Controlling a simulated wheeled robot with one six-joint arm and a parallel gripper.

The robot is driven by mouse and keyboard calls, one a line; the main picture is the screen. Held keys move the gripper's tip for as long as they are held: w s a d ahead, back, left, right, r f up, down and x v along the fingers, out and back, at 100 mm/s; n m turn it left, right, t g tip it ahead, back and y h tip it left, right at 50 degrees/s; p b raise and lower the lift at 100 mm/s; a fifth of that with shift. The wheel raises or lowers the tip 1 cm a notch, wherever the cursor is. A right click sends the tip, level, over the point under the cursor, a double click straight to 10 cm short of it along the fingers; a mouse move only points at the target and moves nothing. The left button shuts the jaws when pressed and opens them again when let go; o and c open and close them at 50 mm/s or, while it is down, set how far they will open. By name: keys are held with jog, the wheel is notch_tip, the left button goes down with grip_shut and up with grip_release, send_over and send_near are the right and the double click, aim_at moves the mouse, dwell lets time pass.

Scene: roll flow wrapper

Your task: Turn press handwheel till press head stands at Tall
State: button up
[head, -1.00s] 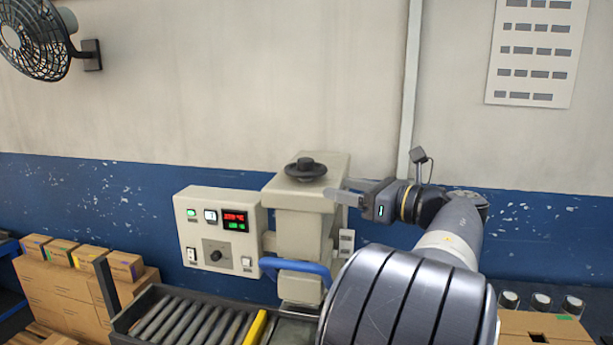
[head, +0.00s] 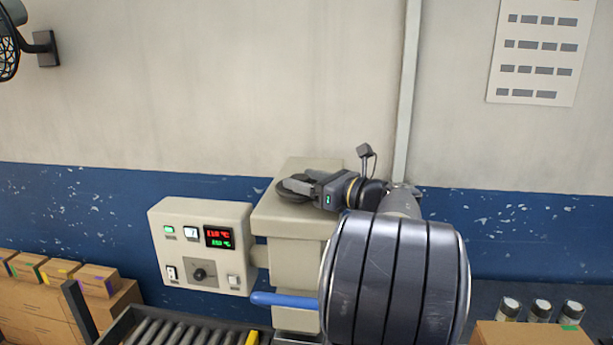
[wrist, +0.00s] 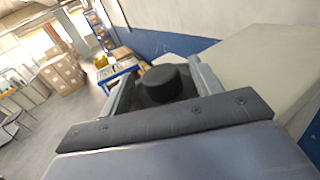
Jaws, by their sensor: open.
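The press head (head: 290,225) is a beige housing in the middle of the head view. The dark handwheel (head: 287,196) lies flat on its top, partly covered by my gripper. My gripper (head: 298,183) is at the wheel from the right, its fingers over it. In the wrist view the black hub knob (wrist: 163,84) shows between the two fingers of my open gripper (wrist: 163,95). I cannot tell whether either finger touches the knob. The press's height scale cannot be seen in the current head view; my arm covers the housing's right side.
A control panel (head: 203,247) with red and green displays stands left of the press. A blue handle (head: 284,300) sticks out below the housing. A roller conveyor (head: 175,330) is below. Cartons (head: 75,300) stand at left, and jars (head: 540,312) at right.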

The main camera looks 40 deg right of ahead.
jog(key=shift+c, duration=0.4)
jog(key=c, duration=0.9)
